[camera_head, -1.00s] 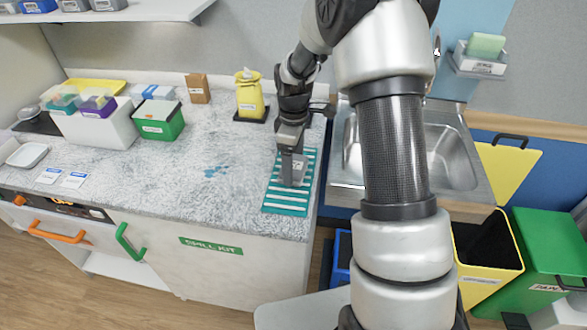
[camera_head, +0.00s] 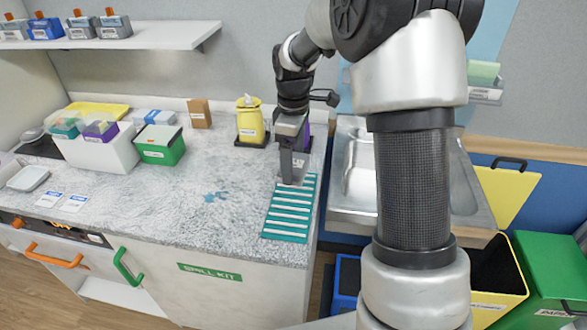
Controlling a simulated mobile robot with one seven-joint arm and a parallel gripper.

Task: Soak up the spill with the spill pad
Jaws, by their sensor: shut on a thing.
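The spill is a small blue patch (camera_head: 215,196) on the speckled grey counter (camera_head: 190,225), left of the teal striped mat (camera_head: 271,228). My gripper (camera_head: 291,153) points down over the far end of the mat and is shut on a grey block with a small white label (camera_head: 294,170). The block looks like the spill pad, but its label cannot be read. It is upright at the mat's far end; I cannot tell whether it touches the mat. The gripper and block are to the right of the spill and apart from it.
A yellow container (camera_head: 250,124) stands behind, with a purple item (camera_head: 306,138) beside my gripper. A green box (camera_head: 161,147) and white bin (camera_head: 108,153) stand at the back left. A sink (camera_head: 358,180) lies right. Counter around the spill is clear.

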